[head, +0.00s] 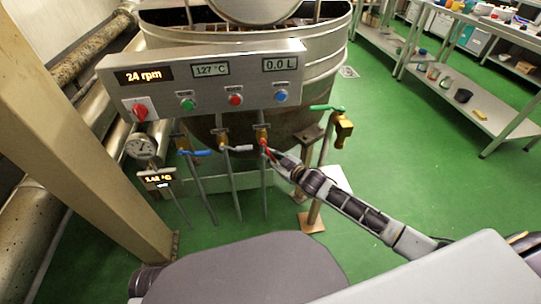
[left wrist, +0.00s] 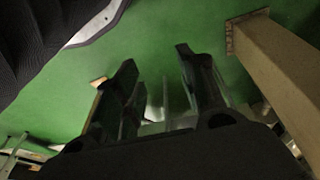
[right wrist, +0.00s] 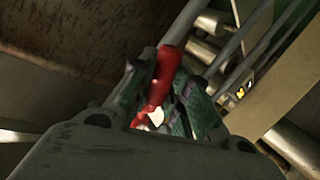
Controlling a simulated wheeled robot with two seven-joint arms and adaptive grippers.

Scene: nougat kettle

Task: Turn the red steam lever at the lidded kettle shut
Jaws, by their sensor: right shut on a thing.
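The kettle (head: 315,75) stands at the back centre with a control panel on its front. The red steam lever (head: 266,150) sits on a brass valve (head: 261,134) under the panel and points down and to the right. My right gripper (head: 278,159) reaches in from the right and is shut on the lever. In the right wrist view the red lever (right wrist: 162,80) runs between the fingers. My left gripper (left wrist: 155,75) shows only in the left wrist view. Its fingers are apart and empty, above the green floor.
A blue lever (head: 195,153) and a white lever (head: 240,148) are left of the red one, and a green-handled tap (head: 326,108) is right. A gauge (head: 141,147) and a beige post (head: 80,130) stand left. Shelves (head: 470,90) are far right, with free floor between.

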